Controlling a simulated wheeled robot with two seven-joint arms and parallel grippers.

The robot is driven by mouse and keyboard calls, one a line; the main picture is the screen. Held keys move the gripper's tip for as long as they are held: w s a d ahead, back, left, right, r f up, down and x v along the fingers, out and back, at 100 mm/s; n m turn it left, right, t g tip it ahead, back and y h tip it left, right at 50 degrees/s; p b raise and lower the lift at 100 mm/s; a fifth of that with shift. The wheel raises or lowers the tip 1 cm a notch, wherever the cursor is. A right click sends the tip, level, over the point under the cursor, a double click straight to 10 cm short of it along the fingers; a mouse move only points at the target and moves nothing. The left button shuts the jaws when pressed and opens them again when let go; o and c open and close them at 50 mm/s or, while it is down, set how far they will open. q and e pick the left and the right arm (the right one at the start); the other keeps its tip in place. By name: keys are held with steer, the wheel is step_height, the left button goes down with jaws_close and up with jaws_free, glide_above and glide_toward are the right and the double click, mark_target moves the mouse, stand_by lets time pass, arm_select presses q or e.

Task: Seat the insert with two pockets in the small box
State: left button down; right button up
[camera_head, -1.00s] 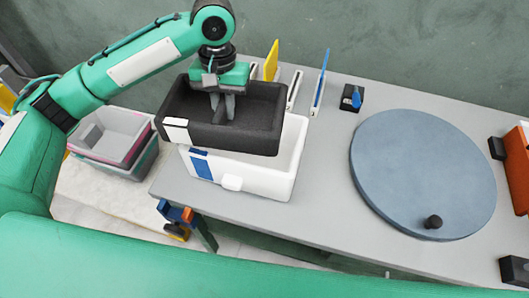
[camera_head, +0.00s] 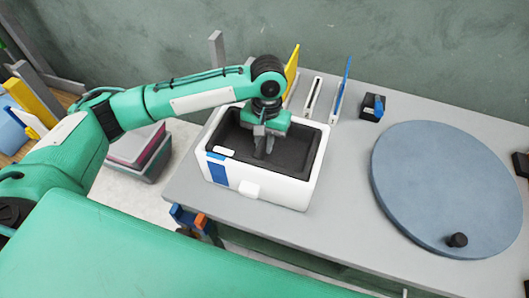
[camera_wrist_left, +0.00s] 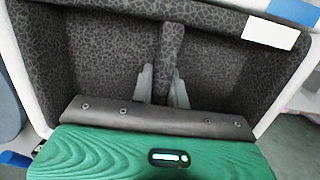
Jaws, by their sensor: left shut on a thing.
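The dark grey speckled foam insert (camera_head: 295,152) sits inside the small white box (camera_head: 278,190), which has a blue patch on its front. Its top edge looks about level with the box rim; whether it rests on the bottom is hidden. A white label marks the insert's near left edge. My left gripper (camera_head: 264,150) reaches down into the insert. In the left wrist view, its fingers (camera_wrist_left: 163,78) are shut on the divider (camera_wrist_left: 170,48) between the two pockets. The box's white rim (camera_wrist_left: 292,75) shows around the insert there. My right gripper is not in view.
A round blue-grey disc (camera_head: 445,185) with a black knob lies right of the box on the grey table (camera_head: 335,210). Behind stand a yellow panel (camera_head: 292,68), a blue panel (camera_head: 343,85) and a small black block (camera_head: 372,106). Stacked crates (camera_head: 140,150) stand left, below the table.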

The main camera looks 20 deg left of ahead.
mark_target(264, 153)
arm_select(q)
steer(key=shift+f, duration=0.6)
step_height(264, 153, down, 3)
steer(key=shift+f, duration=0.6)
steer(key=c, duration=1.4)
jaws_free()
steer(key=shift+o, duration=0.2)
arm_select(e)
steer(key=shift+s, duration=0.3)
